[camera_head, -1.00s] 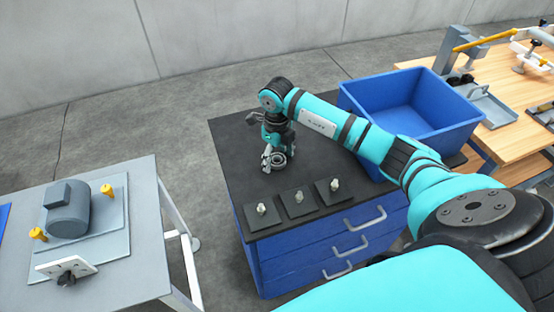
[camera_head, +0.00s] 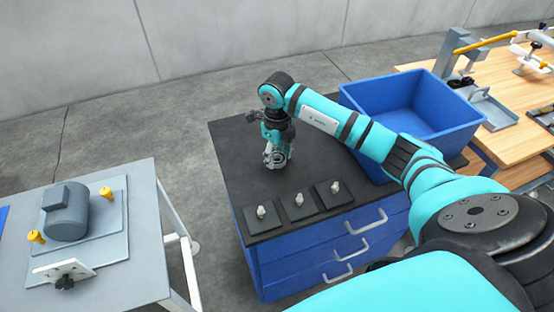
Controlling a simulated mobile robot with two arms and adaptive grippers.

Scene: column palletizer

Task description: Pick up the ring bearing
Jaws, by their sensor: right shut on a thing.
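The ring bearing (camera_head: 279,159) is a small metal ring above the black top of the blue drawer cabinet (camera_head: 235,185). My right gripper (camera_head: 275,160) points down and is shut on the ring bearing. The fingers partly hide the ring. Whether the ring still touches the cabinet top is too small to tell. My left gripper is out of view.
Several black square plates with upright pegs (camera_head: 298,199) stand along the cabinet's front edge. A blue bin (camera_head: 365,105) stands to the right of the gripper. A grey table (camera_head: 120,285) with a motor (camera_head: 66,212) is at left. A wooden bench (camera_head: 515,150) is at right.

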